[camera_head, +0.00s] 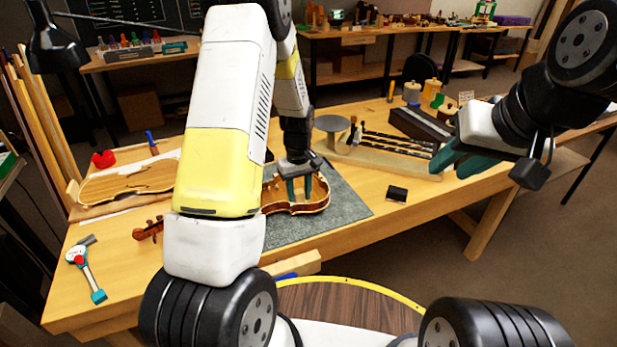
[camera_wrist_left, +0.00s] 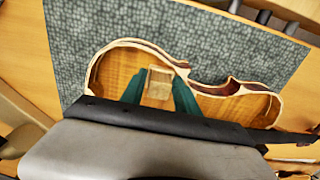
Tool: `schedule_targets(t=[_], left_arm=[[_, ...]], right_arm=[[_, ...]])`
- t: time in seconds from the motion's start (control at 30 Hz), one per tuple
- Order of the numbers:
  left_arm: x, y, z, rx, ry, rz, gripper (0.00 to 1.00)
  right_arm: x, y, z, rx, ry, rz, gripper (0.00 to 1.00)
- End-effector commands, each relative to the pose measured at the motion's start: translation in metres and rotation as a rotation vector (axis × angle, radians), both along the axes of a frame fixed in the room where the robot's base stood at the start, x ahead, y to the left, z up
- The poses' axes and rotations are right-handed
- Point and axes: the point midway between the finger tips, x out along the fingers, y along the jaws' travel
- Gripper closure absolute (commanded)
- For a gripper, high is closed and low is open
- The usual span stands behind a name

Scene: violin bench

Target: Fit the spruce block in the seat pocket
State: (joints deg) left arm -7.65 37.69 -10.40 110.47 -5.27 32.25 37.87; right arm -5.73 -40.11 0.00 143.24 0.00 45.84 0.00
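The spruce block (camera_wrist_left: 158,84) is a small pale wooden block between the green fingers of my left gripper (camera_wrist_left: 159,92) in the left wrist view. Both fingers appear to meet its sides. It shows over the inside of the open violin body (camera_wrist_left: 112,75), near its wide part; I cannot tell whether it touches the body. The seat pocket cannot be made out. In the head view my left gripper (camera_head: 300,188) points down over the violin body (camera_head: 312,206). My right gripper (camera_head: 463,160) is at the right with its green fingers apart, empty.
The violin lies on a grey mat (camera_head: 340,200). A small black box (camera_head: 397,194) sits right of it. A wooden rack with dark strips (camera_head: 385,150) stands behind. A violin plate (camera_head: 130,181) and a tool (camera_head: 87,275) lie at the left. The right front bench is mostly clear.

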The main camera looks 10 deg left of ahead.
Motion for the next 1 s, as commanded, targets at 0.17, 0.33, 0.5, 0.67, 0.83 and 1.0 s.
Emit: schedule_targets(t=[0.17,0.33,0.5,0.67,0.83,1.0], left_arm=[[-0.001,0.001,-0.001,0.001,0.003,0.001,0.48],[-0.002,0.002,-0.001,0.002,0.005,0.002,0.48],[-0.002,0.002,0.003,0.002,0.005,0.002,0.48],[-0.001,0.001,0.026,0.002,0.003,0.002,0.48],[0.000,0.000,0.055,0.001,-0.001,0.000,0.48],[0.001,-0.001,0.074,0.000,-0.002,-0.001,0.48]], right_arm=[[0.000,0.000,0.000,0.000,0.000,0.000,0.66],[0.000,0.000,0.000,0.000,0.000,0.000,0.66],[0.000,0.000,0.000,0.000,0.000,0.000,0.66],[0.000,0.000,0.000,0.000,0.000,0.000,0.66],[0.000,0.000,0.000,0.000,0.000,0.000,0.66],[0.000,0.000,0.000,0.000,0.000,0.000,0.66]])
